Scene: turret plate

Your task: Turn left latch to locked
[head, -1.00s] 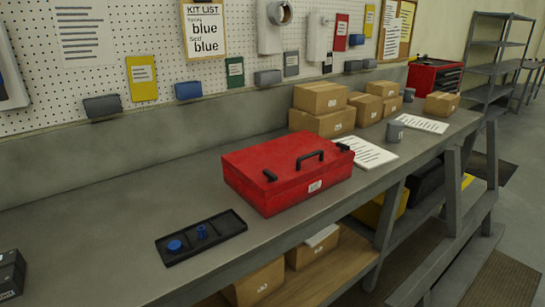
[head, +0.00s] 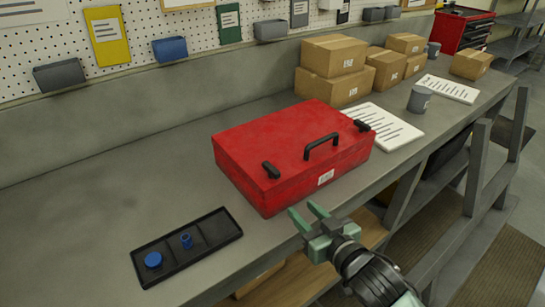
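A red case (head: 290,145) with a closed lid sits on the grey workbench. Its black handle (head: 321,145) is at the middle of the front edge of the lid. The left latch (head: 270,170) is a small black piece on the lid's front edge, left of the handle. A second black latch (head: 362,125) is to the right of the handle. My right gripper (head: 304,216) is in front of the case, below and right of the left latch. Its green fingers are spread, with nothing between them. My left gripper is not in view.
A black tray (head: 215,225) with blue parts lies to the left of the case. Papers (head: 390,130), a grey cup (head: 419,99) and cardboard boxes (head: 333,55) stand to the right and behind.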

